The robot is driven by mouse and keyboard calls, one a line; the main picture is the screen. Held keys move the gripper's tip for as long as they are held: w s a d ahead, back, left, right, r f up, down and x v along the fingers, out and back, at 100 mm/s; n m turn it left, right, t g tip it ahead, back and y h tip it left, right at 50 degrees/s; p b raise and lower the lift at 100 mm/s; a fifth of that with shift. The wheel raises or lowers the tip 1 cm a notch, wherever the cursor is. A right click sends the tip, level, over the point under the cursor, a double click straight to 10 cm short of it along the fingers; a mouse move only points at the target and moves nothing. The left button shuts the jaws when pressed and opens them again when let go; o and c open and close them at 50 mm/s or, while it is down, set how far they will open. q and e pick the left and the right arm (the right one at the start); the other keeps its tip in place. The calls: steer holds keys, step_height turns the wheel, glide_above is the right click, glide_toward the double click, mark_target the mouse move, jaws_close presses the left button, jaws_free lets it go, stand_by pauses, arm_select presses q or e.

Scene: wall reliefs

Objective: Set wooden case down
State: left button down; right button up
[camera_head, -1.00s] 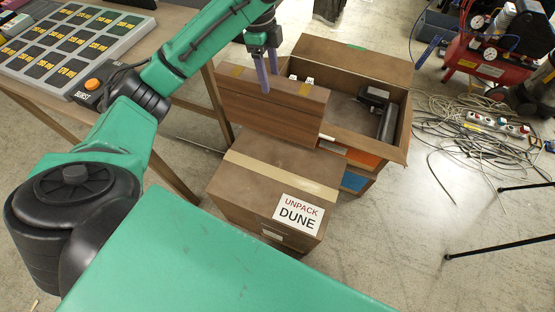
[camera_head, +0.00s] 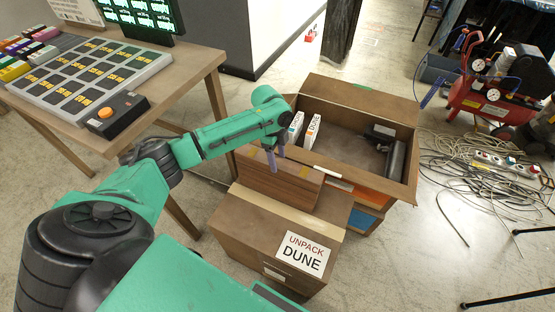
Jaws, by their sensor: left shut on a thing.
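The wooden case (camera_head: 278,188) is a brown box with small yellow patches along its top edge. It is just behind or over the back part of the closed cardboard box (camera_head: 236,228) labelled "UNPACK DUNE". My left gripper (camera_head: 276,160) comes down from above, with its purple fingers shut on the case's top edge. The case looks roughly level. I cannot tell whether its underside touches anything, since its lower edge meets the cardboard box in the picture. My right gripper is not in view.
An open brown box (camera_head: 350,112) behind holds two upright white boxes (camera_head: 304,130) and dark items. The table (camera_head: 200,70) at left carries a button panel (camera_head: 95,78). A red compressor (camera_head: 492,95) and tangled cables (camera_head: 450,165) lie right.

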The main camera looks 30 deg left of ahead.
arm_select(q)
steer(key=shift+w+f, duration=0.15)
steer(key=shift+f, duration=0.05)
steer(key=shift+c, duration=0.6)
jaws_free()
step_height(320, 180, up, 12)
steer(key=a+p, duration=0.1)
steer(key=shift+a, duration=0.35)
steer(key=shift+f, duration=0.1)
